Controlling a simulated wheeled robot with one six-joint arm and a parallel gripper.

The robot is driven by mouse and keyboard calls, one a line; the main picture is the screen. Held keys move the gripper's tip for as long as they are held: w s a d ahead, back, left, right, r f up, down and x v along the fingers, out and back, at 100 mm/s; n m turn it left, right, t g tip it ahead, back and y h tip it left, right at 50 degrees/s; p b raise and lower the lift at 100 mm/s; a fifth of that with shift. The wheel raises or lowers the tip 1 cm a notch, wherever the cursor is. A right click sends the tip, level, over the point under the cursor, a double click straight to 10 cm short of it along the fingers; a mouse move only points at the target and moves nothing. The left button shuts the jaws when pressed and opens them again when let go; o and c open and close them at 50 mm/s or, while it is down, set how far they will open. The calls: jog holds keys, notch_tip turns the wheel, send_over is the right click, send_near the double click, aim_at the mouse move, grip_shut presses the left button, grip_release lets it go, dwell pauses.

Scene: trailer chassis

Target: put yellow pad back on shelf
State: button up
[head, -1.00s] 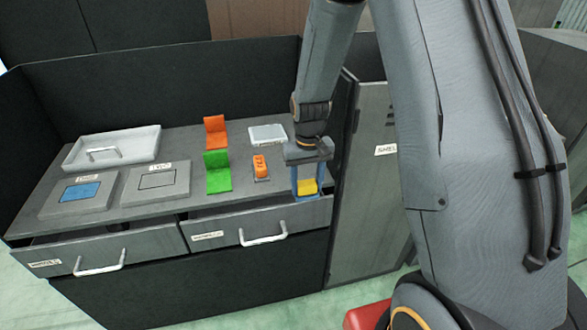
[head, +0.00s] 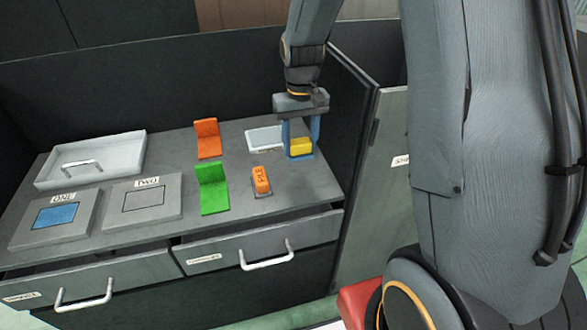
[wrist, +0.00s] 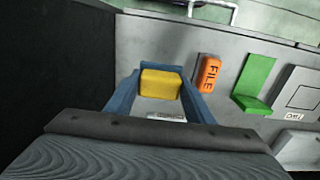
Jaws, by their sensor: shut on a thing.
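The yellow pad (head: 300,147) is a small block held between the blue fingers of my gripper (head: 300,146). In the wrist view the yellow pad (wrist: 160,84) sits between the fingertips of my gripper (wrist: 158,88), which is shut on it. It appears to be above the right end of the grey worktop (head: 235,195), near the white tray (head: 265,138). I cannot tell whether it touches the surface. The shelf is not clearly identifiable in these views.
An orange block marked FILE (head: 261,180), a green holder (head: 212,188) and an orange holder (head: 208,139) stand to the left. Pads ONE (head: 85,232) and TWO (head: 112,212) lie further left. Two drawers stand partly open in front. A dark wall and cabinet door (head: 385,150) bound the right.

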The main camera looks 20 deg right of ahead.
jog(key=shift+w+f, duration=0.15)
jog(key=shift+w, duration=0.1)
jog(key=shift+w+f+p, duration=0.1)
jog(key=shift+f+p, duration=1.25)
jog(key=shift+f, duration=3.45)
jog(key=shift+f, duration=0.2)
jog(key=o, duration=1)
jog(key=shift+r, duration=0.1)
notch_tip(320, 180, up, 11)
jog(key=b, duration=0.3)
jog(key=shift+r, duration=0.6)
jog(key=shift+t, duration=0.7)
jog(key=s, duration=0.5)
jog(key=s+r, duration=0.1)
jog(key=s, duration=1.1)
jog(key=shift+s+r, duration=0.1)
jog(key=shift+r, duration=0.2)
